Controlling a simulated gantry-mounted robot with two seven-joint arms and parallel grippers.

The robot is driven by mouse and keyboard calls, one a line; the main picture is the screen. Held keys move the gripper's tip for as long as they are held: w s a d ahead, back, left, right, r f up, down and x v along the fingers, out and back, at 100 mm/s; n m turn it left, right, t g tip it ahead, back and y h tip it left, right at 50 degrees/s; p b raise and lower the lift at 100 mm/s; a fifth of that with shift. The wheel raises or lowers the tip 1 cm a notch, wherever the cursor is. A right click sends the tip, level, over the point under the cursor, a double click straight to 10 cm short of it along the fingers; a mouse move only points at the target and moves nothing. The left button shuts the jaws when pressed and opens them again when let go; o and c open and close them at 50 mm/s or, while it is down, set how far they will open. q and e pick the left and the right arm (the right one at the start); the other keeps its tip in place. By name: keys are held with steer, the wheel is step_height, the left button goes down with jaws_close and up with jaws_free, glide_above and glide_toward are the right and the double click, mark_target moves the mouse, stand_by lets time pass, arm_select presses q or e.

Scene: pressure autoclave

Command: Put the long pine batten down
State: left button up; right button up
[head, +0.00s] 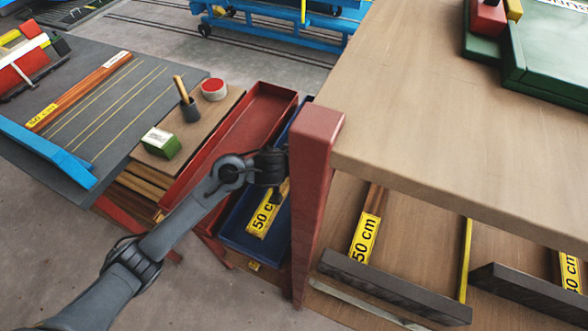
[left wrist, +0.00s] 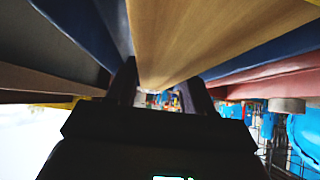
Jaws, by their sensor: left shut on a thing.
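My left gripper (head: 277,185) is at the blue tray (head: 239,243), beside the red post. It is shut on a pale wooden batten (head: 265,213) with a yellow label that reads "50 c" before it is cut off from view. The label end lies within the tray's outline; whether the batten touches the tray floor I cannot tell. In the left wrist view the batten (left wrist: 205,30) runs between the fingers (left wrist: 162,95), with blue walls on both sides. The gripper and post hide the batten's far part. My right gripper is not in view.
A red post (head: 311,200) and wooden table (head: 450,90) stand close right of the gripper. A red tray (head: 235,140) lies left of the blue one. Labelled battens (head: 364,238) lie on the shelf below. A dark table (head: 120,120) stands at left.

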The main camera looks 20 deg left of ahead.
mark_target(282, 183)
arm_select(q)
steer(key=shift+f+b, duration=1.35)
steer(key=shift+f, duration=0.6)
steer(key=shift+w+f, duration=0.1)
steer(key=shift+f, duration=0.05)
steer(key=o, duration=1.3)
steer(key=shift+s+r+p, duration=0.25)
steer(key=shift+r+p, duration=0.15)
steer(key=shift+r, duration=0.05)
steer(key=p+v, duration=0.6)
steer(key=v, duration=0.5)
steer(key=shift+p, duration=0.4)
steer(key=shift+s+a, duration=0.1)
steer(key=shift+s, duration=0.05)
